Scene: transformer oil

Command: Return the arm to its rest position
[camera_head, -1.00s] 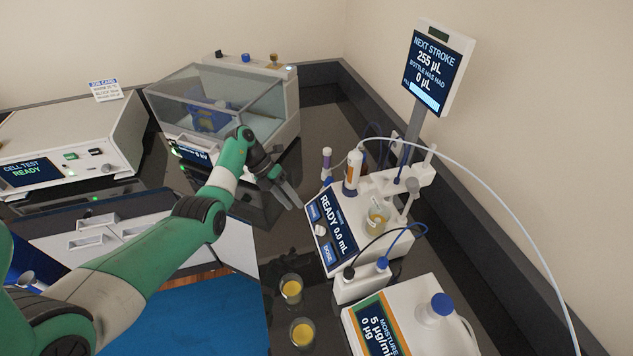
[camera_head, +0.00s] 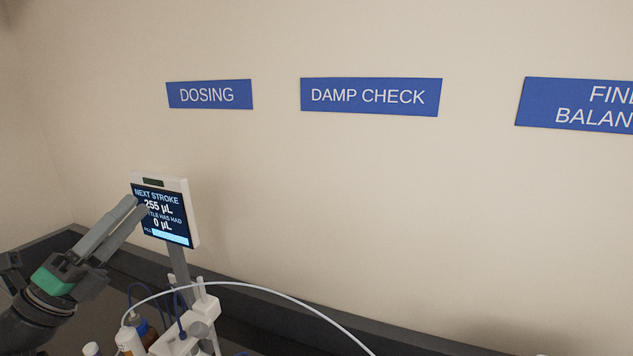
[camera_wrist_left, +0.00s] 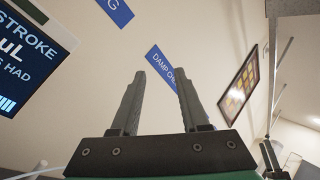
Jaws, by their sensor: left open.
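My left gripper (camera_head: 128,218) is at the lower left of the head view, raised and pointing up and to the right. Its fingers overlap the left part of the dosing display (camera_head: 183,238) in the picture. In the left wrist view the two fingers (camera_wrist_left: 158,100) stand apart with nothing between them, against the wall. The display also shows at the left edge of the wrist view (camera_wrist_left: 28,60).
Below the display stands the dosing unit (camera_head: 195,325) with a white tube (camera_head: 275,296) arching right. A dark bench edge (camera_head: 255,318) runs along the wall. Blue signs, DOSING (camera_head: 210,94) and DAMP CHECK (camera_head: 370,96), hang above. A framed picture (camera_wrist_left: 240,88) is on the wall.

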